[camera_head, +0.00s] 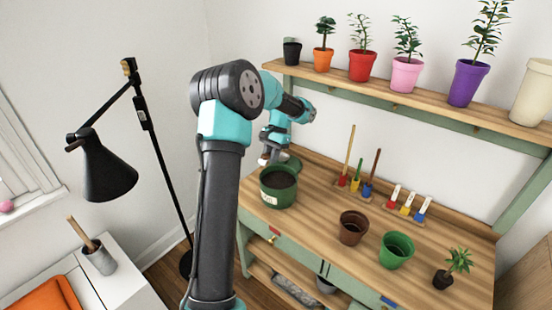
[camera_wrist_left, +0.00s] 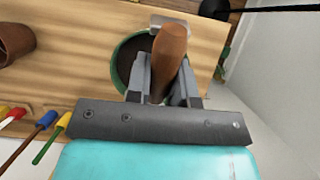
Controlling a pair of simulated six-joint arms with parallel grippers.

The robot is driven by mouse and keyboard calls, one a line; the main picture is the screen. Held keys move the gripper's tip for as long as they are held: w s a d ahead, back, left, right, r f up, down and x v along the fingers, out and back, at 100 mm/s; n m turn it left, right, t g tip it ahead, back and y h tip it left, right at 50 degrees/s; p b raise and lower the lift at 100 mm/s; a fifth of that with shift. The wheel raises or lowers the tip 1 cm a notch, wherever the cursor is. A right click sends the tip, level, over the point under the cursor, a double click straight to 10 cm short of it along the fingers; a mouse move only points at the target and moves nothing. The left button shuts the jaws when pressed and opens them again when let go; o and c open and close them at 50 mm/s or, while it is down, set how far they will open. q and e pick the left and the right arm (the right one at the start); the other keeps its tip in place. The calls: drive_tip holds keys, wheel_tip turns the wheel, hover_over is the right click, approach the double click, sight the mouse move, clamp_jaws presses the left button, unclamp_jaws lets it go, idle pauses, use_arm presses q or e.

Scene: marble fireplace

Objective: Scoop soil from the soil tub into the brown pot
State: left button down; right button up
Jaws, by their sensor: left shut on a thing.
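The dark green soil tub (camera_head: 268,197) stands at the left end of the wooden bench, with dark soil (camera_head: 280,179) inside. The brown pot (camera_head: 351,236) stands upright on the bench to its right; the pot in the left wrist view (camera_wrist_left: 14,42) is at the left edge. My left gripper (camera_head: 268,158) is at the tub's far side, close to its rim. In the left wrist view it is shut on a brown wooden handle (camera_wrist_left: 170,58) of a tool, over the tub (camera_wrist_left: 117,62). A grey metal part (camera_wrist_left: 168,20) shows beyond the handle; the rest is hidden. My right gripper is out of view.
A green pot (camera_head: 397,258) and a small potted plant (camera_head: 443,280) stand right of the brown pot. A shelf (camera_head: 424,98) with several pots runs above. Bare bench lies between tub and brown pot.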

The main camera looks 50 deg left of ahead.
use_arm(q)
drive_tip(key=shift+f, duration=0.1)
drive_tip(key=shift+w+a+f+g+h, duration=0.1)
drive_tip(key=shift+w+f+g, duration=0.4)
drive_tip(key=shift+f, duration=1.25)
drive_tip(key=shift+w+a+f+g+h, duration=0.1)
drive_tip(key=shift+w+f+g, duration=0.3)
drive_tip(key=shift+f, duration=1.35)
drive_tip(key=shift+w+f+g+h, duration=0.2)
drive_tip(key=shift+f+g, duration=0.5)
drive_tip(key=shift+f, duration=1.05)
drive_tip(key=r+t, duration=0.1)
drive_tip(key=r, duration=0.2)
drive_tip(key=s+r+t, duration=0.1)
drive_tip(key=r, duration=0.2)
drive_tip(key=s+r+t, duration=0.1)
drive_tip(key=r, duration=0.2)
drive_tip(key=shift+s+d+y, duration=0.15)
drive_tip(key=shift+d+y, duration=0.05)
drive_tip(key=shift+y, duration=0.2)
drive_tip(key=shift+s+d+r+t, duration=0.1)
drive_tip(key=shift+s+r+t, duration=0.15)
drive_tip(key=shift+t, duration=0.55)
drive_tip(key=shift+s+r+t, duration=0.15)
drive_tip(key=shift+s+t, duration=0.1)
drive_tip(key=shift+t, duration=0.55)
